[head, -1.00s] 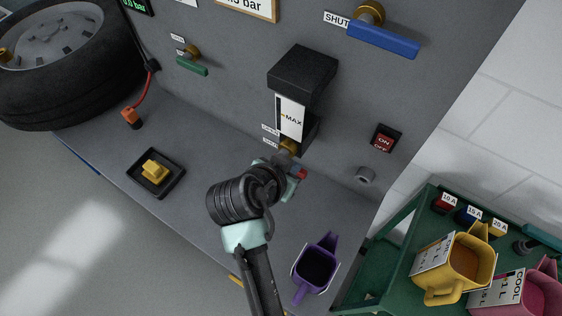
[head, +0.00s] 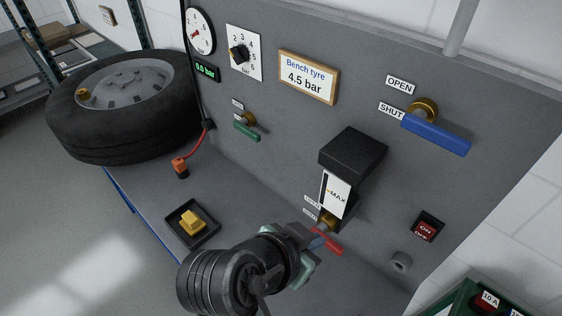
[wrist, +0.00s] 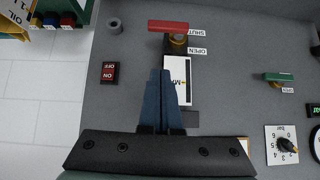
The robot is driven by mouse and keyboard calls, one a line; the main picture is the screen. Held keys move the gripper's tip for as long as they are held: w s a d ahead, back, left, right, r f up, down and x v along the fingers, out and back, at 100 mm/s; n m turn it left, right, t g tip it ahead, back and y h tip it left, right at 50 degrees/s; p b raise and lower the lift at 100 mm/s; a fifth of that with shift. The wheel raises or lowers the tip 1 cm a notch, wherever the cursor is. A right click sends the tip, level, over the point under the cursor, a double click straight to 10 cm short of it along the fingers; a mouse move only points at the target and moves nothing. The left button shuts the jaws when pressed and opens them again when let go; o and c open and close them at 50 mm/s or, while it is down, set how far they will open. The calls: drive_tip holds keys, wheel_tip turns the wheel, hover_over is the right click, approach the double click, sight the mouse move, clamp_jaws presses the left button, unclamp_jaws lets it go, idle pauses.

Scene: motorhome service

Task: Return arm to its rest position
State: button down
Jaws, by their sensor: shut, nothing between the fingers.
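My gripper (head: 314,251) is at the end of my bent dark arm, low in the head view, in front of the bench panel. In the wrist view its two dark blue fingers (wrist: 161,74) are together with nothing between them. A red valve lever (head: 328,242) shows beside the fingertips in the head view. In the wrist view the lever (wrist: 168,27) lies past the fingertips, apart from them in the picture. The fingers overlap the white MAX level label (wrist: 178,80) there. How far they are from the panel is unclear.
A black-topped tank (head: 352,150) juts from the panel above my gripper. A blue lever (head: 436,135), a green lever (head: 247,131) and a red switch (head: 426,229) are also on it. A tyre (head: 125,105) and a tray (head: 190,238) with a yellow block stand left.

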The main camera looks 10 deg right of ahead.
drive_tip(key=w+a+r+n+t+y+b, duration=0.1)
drive_tip(key=w+a+r+n+t, duration=0.3)
drive_tip(key=r, duration=0.6)
drive_tip(key=w+a+r+n+t+y+b, duration=0.1)
drive_tip(key=w+r+t+y, duration=0.1)
drive_tip(key=w+r+t, duration=0.6)
drive_tip(key=s+a+r+n+t+y, duration=0.1)
drive_tip(key=s+r+n+t, duration=0.1)
drive_tip(key=r, duration=0.6)
drive_tip(key=s+a+r+n+t+y+b, duration=0.1)
drive_tip(key=s+r+t, duration=0.3)
drive_tip(key=r, duration=0.5)
drive_tip(key=s+a+r+n+t+y, duration=0.2)
drive_tip(key=s+r+t, duration=0.1)
drive_tip(key=s+r, duration=0.4)
drive_tip(key=shift+a+r+n, duration=0.3)
drive_tip(key=shift+a+r, duration=0.05)
drive_tip(key=shift+r, duration=0.55)
